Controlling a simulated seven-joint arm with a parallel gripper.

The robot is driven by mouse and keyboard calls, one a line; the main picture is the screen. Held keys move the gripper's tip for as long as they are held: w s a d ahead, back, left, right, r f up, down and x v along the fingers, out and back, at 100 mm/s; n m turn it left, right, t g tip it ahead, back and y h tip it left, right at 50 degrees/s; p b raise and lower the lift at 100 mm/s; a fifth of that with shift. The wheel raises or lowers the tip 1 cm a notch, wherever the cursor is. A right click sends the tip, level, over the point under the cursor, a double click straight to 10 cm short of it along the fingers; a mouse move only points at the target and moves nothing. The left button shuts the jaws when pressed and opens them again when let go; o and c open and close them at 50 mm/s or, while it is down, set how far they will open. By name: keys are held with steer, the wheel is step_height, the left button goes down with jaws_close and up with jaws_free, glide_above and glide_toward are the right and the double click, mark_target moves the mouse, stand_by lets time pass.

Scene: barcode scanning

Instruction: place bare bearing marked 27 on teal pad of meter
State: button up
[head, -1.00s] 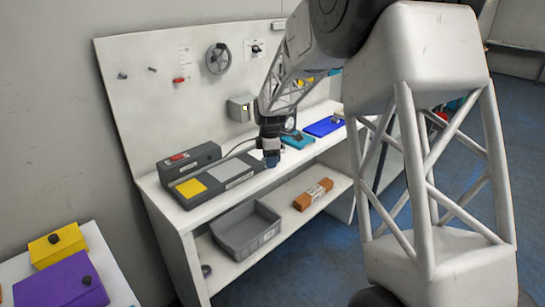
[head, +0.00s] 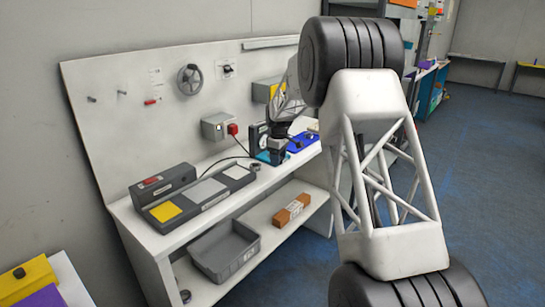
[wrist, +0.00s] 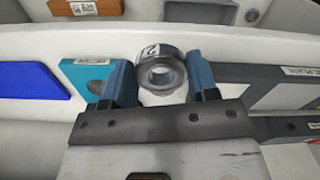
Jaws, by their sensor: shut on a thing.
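My gripper (wrist: 161,82) has blue fingers shut on a grey metal bearing (wrist: 160,68), seen between them in the wrist view. A white label on its side shows a 2; the rest of the number is not readable. The teal pad (wrist: 88,70) lies to the left of the bearing in that view, partly behind a finger. In the head view my gripper (head: 277,157) is over or close by the teal pad (head: 265,158). The black meter with a white dial (head: 258,136) stands behind it.
A blue pad (head: 302,142) lies to the right. The lower shelf holds a grey bin (head: 225,250) and an orange box (head: 291,210).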

steer(key=shift+w+d, duration=0.2)
steer(key=shift+d, duration=0.05)
steer(key=shift+w, duration=0.1)
steer(key=shift+w+a+f, duration=0.15)
steer(key=shift+w+f, duration=0.1)
steer(key=shift+w, duration=2.4)
steer(key=shift+w+a+f, duration=0.15)
steer(key=shift+w+f, duration=0.1)
steer(key=shift+w, duration=2.35)
steer(key=shift+w+a+f, duration=0.15)
steer(key=shift+w+f, duration=0.1)
steer(key=shift+w, duration=2.4)
steer(key=shift+f, duration=0.1)
steer(key=shift+f, duration=1.65)
steer(key=shift+f, duration=0.15)
steer(key=o, duration=1.1)
steer(key=shift+c, duration=0.2)
